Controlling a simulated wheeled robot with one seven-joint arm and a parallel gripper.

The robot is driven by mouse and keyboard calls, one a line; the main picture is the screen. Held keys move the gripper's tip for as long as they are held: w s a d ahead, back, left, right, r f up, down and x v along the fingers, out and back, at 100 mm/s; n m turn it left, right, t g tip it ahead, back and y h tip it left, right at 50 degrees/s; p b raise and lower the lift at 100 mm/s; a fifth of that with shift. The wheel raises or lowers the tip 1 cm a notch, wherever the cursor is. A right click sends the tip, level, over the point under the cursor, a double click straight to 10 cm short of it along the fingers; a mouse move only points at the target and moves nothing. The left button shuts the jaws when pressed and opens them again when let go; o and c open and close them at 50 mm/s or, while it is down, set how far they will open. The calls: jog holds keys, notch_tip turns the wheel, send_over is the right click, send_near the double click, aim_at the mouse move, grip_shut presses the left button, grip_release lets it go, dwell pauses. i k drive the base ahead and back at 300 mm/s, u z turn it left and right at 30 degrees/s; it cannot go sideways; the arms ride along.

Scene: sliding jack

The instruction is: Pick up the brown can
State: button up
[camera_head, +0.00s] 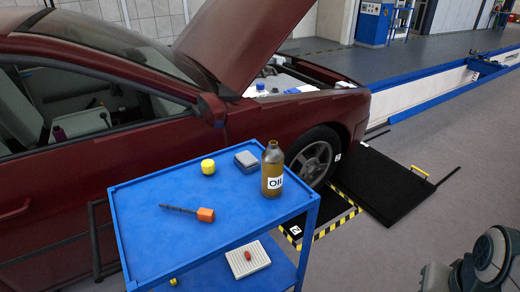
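The brown can (272,158) is a bottle-shaped container with a narrow neck and a white label reading "OIL". It stands upright near the right edge of the top shelf of a blue cart (150,235). Its whole front shows and nothing covers it. My gripper is not in view. Only a dark grey part of my arm shows at the lower right corner, well apart from the can and the cart.
A grey box (247,162), a yellow cylinder (208,167) and an orange-headed tool (206,215) share the cart top. A white tray (262,272) lies on the lower shelf. A red car (260,118) with raised hood stands behind.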

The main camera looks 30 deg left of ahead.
aim_at(272, 158)
jog(key=u, duration=0.95)
jog(key=i, duration=0.95)
jog(key=u, duration=1)
